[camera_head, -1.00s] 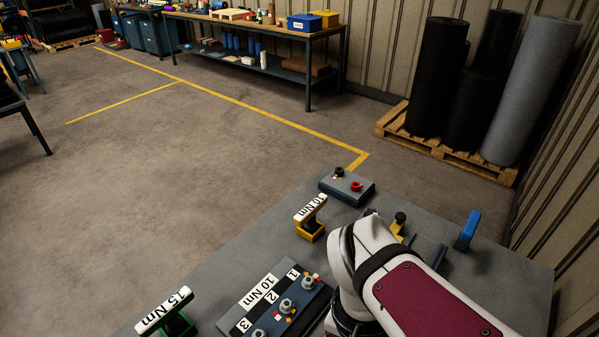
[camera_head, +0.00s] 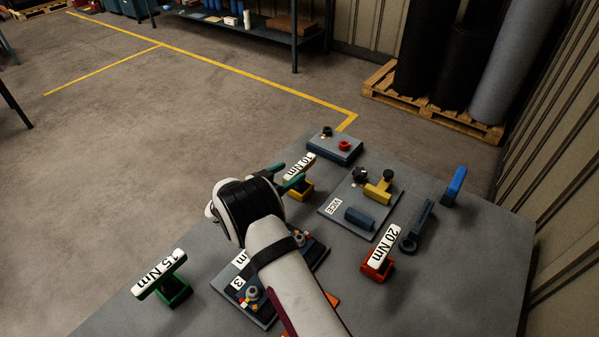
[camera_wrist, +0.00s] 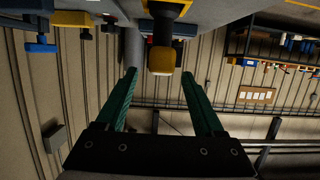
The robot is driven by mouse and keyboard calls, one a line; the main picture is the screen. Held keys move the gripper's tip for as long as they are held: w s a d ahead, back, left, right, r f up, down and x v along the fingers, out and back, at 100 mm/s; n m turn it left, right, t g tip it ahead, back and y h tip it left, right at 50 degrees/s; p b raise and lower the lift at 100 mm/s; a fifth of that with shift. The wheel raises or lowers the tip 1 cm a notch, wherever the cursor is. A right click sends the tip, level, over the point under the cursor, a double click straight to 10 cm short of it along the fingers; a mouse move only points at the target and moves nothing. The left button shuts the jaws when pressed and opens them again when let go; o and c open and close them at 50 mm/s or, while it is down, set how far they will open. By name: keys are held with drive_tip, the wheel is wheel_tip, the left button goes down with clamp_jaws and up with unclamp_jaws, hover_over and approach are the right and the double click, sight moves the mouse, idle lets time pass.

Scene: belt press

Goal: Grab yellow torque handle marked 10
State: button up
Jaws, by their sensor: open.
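The yellow torque handle (camera_head: 298,188) has a white "10 Nm" label on its top bar and stands at the table's far left edge in the head view. In the wrist view, the handle's yellow end (camera_wrist: 162,60) shows in front of my jaws, roughly between them and just beyond the tips. My gripper (camera_head: 288,175) is open, with its teal fingers beside the near side of the handle. Both fingers (camera_wrist: 159,76) are spread and empty in the wrist view. My arm hides part of the handle's surroundings, and the wrist view does not show the label.
A green 15 Nm handle (camera_head: 173,290) stands front left, and a red 20 Nm handle (camera_head: 377,264) stands right. A bolt plate (camera_head: 262,312) lies under my arm. A vice plate (camera_head: 340,208) and a button box (camera_head: 334,147) lie close beyond the yellow handle.

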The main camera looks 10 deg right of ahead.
sight(298, 167)
drive_tip(key=x, duration=0.6)
drive_tip(key=shift+r, duration=0.1)
drive_tip(key=shift+s+a, duration=0.1)
clamp_jaws()
idle(1.0)
